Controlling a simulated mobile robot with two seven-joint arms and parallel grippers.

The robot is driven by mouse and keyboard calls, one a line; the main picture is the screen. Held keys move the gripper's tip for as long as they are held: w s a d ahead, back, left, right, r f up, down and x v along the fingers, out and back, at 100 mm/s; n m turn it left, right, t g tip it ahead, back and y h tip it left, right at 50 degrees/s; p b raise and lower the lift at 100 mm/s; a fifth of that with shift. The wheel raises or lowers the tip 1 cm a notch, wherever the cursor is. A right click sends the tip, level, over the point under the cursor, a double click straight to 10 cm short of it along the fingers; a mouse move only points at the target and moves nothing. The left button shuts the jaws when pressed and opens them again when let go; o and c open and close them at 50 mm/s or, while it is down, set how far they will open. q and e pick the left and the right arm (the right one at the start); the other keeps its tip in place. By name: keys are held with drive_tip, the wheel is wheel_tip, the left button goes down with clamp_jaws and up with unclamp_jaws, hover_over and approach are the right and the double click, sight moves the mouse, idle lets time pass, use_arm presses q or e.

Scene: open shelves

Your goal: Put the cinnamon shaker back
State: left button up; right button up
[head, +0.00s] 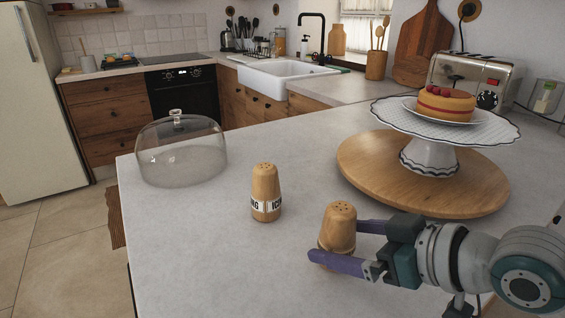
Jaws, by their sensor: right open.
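A wooden shaker (339,222) with a holed top stands upright on the pale counter. Its label is hidden, so I cannot read what it holds. My right gripper (336,243) reaches in from the right with its purple fingers open, one in front of the shaker and one at its far side. I cannot tell whether either finger touches it. A second wooden shaker (265,190), with a white label ending in "NG" and starting "ICI", stands upright to the left, apart from the gripper. My left gripper is not in view.
A glass dome (181,152) stands at the counter's left. A round wooden board (360,172) bears a white cake stand (428,162) with a berry-topped cake (446,105), just behind my right arm. A toaster (478,82) stands behind. The counter's front left is clear.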

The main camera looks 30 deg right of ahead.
sight(352, 242)
drive_tip(key=p+v, duration=0.1)
drive_tip(key=v, duration=0.6)
drive_tip(key=shift+s+a+r, duration=0.1)
drive_tip(key=shift+s, duration=0.15)
drive_tip(key=s+a+g, duration=0.1)
drive_tip(key=s+a, duration=0.1)
drive_tip(key=s+a+f+g, duration=0.1)
drive_tip(key=a+g, duration=0.1)
drive_tip(key=s+a+g, duration=0.1)
drive_tip(key=s+a, duration=0.1)
drive_tip(key=a, duration=0.1)
drive_tip(key=shift+s+a+f+h, duration=0.1)
drive_tip(key=shift+s+f+h, duration=0.25)
drive_tip(key=shift+f+h, duration=0.05)
drive_tip(key=s+r+g+h, duration=0.2)
drive_tip(key=s+g, duration=0.2)
drive_tip(key=s, duration=0.3)
drive_tip(key=shift+a+m, duration=0.25)
drive_tip(key=shift+m, duration=0.15)
